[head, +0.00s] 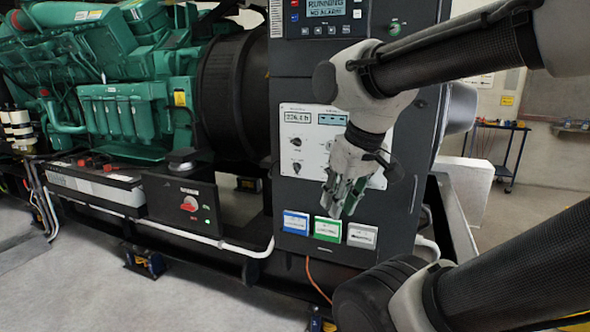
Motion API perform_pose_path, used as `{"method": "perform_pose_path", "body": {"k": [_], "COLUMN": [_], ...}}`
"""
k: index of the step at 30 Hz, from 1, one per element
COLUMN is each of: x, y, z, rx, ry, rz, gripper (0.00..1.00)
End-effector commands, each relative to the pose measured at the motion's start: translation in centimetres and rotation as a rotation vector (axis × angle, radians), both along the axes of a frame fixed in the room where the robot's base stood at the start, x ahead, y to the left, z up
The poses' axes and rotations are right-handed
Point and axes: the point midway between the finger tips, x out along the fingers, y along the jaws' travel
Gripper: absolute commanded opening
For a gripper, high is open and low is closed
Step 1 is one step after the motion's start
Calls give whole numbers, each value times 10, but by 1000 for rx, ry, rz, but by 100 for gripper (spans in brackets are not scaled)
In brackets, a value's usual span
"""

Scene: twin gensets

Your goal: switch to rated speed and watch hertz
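The genset's dark control cabinet (290,60) stands at the centre. Its controller screen (327,8) reads "RUNNING" and "NO ALARM". Below is a white panel (311,160) with a lit display (298,116) that seems to read about 226, its unit too small to tell. A second display (331,119) beside it is too small to read. Two black knobs sit below, an upper one (297,142) and a lower one (297,168). My gripper (341,211) hangs in front of the panel's right part and hides it. Its fingers point down; nothing is seen between them.
Blue (296,222), green (327,229) and white (361,235) labelled plates line the cabinet's lower edge. A black box with a red switch (189,204) is at left, before the green engine (125,105). A cart (497,150) stands far right.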

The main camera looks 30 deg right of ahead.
Motion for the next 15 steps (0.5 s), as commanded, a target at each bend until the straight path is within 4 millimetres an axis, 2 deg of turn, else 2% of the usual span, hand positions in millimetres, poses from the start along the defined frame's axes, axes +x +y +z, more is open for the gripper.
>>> {"method": "perform_pose_path", "body": {"k": [5,8,11,14,15], "x": [18,42,86,141,165], "y": [8,24,46,69,77], "z": [-35,-60,-87,-120,-134], "rx": [1,44,104,160,177], "ry": [185,278,277,214,175], "rz": [28,27,19,4,-6], "gripper": [31,31,31,31,31]}}
